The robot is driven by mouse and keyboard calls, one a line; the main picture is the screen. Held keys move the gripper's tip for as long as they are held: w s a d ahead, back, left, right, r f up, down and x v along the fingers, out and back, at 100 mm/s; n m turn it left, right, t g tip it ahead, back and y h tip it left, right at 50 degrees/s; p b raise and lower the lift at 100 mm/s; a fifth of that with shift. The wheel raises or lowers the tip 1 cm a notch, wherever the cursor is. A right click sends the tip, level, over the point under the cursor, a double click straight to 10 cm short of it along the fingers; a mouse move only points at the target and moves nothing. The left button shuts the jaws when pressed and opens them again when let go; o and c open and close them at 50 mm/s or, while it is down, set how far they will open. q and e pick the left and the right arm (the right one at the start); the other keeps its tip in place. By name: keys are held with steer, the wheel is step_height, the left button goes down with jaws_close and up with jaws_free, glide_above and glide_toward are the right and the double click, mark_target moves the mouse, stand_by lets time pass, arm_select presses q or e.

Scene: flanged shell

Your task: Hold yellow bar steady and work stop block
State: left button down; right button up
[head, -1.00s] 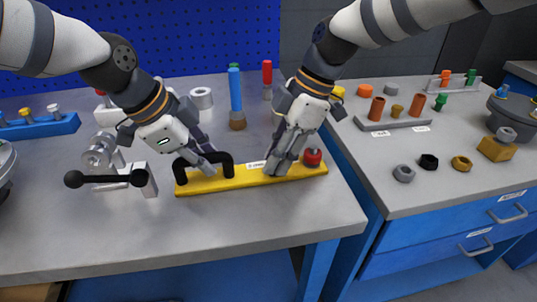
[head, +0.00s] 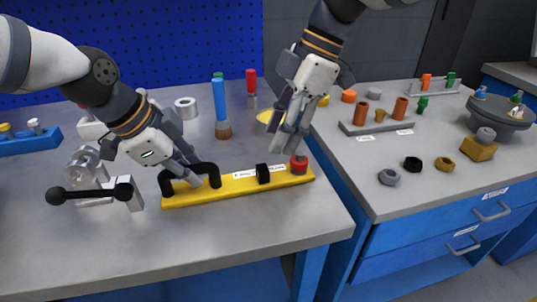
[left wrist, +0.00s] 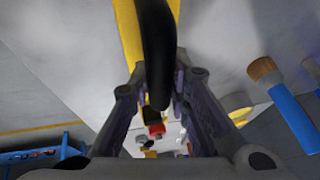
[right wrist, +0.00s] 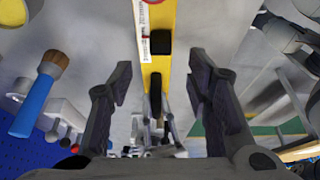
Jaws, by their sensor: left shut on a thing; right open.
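The yellow bar (head: 235,189) lies on the grey bench, with a white label strip along its top. A black arched handle (head: 208,168) stands at its left end. My left gripper (head: 192,172) is shut on this handle, which runs between its fingers in the left wrist view (left wrist: 155,60). A small black stop block (head: 263,174) sits on the bar right of the middle, and a red knob (head: 299,163) is at the right end. My right gripper (head: 288,145) is open and empty above the bar's right part. The right wrist view shows the black block (right wrist: 160,41) beyond its fingers.
A metal fixture with a black ball-ended lever (head: 90,193) stands just left of the bar. A blue-handled brush (head: 220,105) and a grey ring (head: 186,107) stand behind it. The bench front is clear. A second bench (head: 400,203) with small parts is at right.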

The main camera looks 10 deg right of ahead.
arm_select(q)
steer(key=shift+f, duration=0.1)
arm_select(e)
steer(key=v, duration=0.4)
steer(key=shift+d+r, duration=0.1)
steer(key=shift+r, duration=0.1)
arm_select(q)
steer(key=c, duration=1.4)
jaws_free()
steer(key=shift+c, duration=0.2)
